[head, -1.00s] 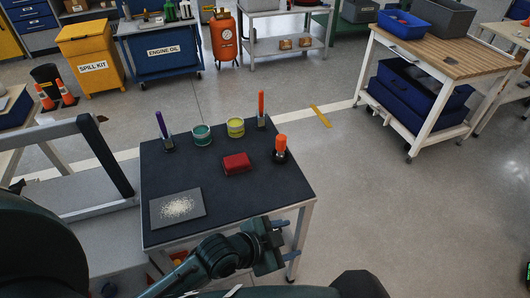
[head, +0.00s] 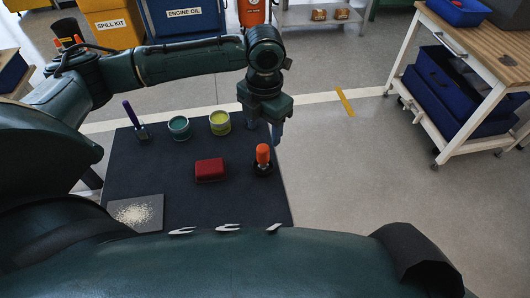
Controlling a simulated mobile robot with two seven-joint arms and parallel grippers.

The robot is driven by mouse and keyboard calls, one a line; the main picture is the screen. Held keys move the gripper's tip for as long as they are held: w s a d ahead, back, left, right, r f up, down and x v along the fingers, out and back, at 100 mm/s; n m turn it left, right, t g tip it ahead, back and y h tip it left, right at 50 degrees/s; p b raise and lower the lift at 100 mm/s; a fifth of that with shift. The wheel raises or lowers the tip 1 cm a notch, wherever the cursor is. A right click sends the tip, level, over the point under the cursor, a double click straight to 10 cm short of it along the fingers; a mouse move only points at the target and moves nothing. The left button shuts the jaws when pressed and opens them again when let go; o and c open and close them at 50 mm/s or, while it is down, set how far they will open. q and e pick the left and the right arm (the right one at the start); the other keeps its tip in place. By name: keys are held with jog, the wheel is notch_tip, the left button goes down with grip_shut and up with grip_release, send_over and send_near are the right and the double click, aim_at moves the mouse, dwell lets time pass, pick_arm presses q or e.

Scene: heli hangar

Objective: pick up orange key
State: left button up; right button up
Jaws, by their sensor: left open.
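My left gripper (head: 264,128) is open and points down over the far right corner of the dark table mat (head: 185,210). The slim upright orange key seen there earlier is now hidden behind my gripper, so I cannot tell whether it is between the fingers. A similar purple upright piece (head: 134,115) stands in a small holder at the far left of the mat. A thicker orange-topped piece on a black base (head: 263,156) stands just nearer than my gripper. My right gripper is not in view.
A teal tin (head: 179,129) and a yellow tin (head: 220,123) stand left of my gripper. A red block (head: 209,170) lies mid-mat, and a grey plate with pale grains (head: 136,213) lies front left. A wooden-topped cart (head: 480,50) stands right; the floor between is clear.

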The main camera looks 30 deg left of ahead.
aim_at(263, 157)
pick_arm(q)
notch_tip(263, 157, down, 7)
jog(key=shift+r, duration=0.2)
jog(key=shift+w+a+f, duration=0.1)
jog(key=shift+a+f, duration=0.05)
jog(key=shift+f, duration=1.2)
jog(key=shift+a+f, duration=0.1)
jog(key=shift+f, duration=1.25)
jog(key=shift+c, duration=0.2)
jog(key=c, duration=1.1)
jog(key=shift+r, duration=0.1)
